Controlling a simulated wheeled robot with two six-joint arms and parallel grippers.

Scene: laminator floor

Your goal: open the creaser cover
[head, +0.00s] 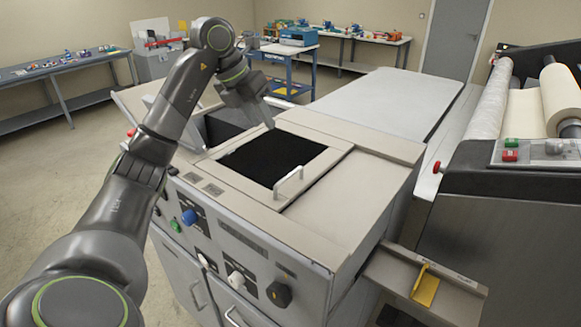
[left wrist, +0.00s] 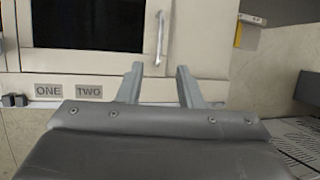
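The creaser cover (head: 318,166) lies flat on top of the grey-beige machine, a pale frame around a dark window. Its light bar handle (head: 288,181) stands at the right end of the window. In the left wrist view the handle (left wrist: 160,38) shows upright, beyond the fingertips and roughly in line with the gap between them. My left gripper (head: 268,122) is above the far side of the cover in the head view, apart from the handle. Its two fingers (left wrist: 160,78) are spread and hold nothing. My right gripper is not in view.
The machine's front has knobs, including a blue one (head: 191,216) and a black one (head: 279,293). A side tray with a yellow piece (head: 425,286) juts out at right. A roll machine (head: 520,160) stands close on the right. Plates ONE (left wrist: 48,90) and TWO (left wrist: 89,90) lie near the cover.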

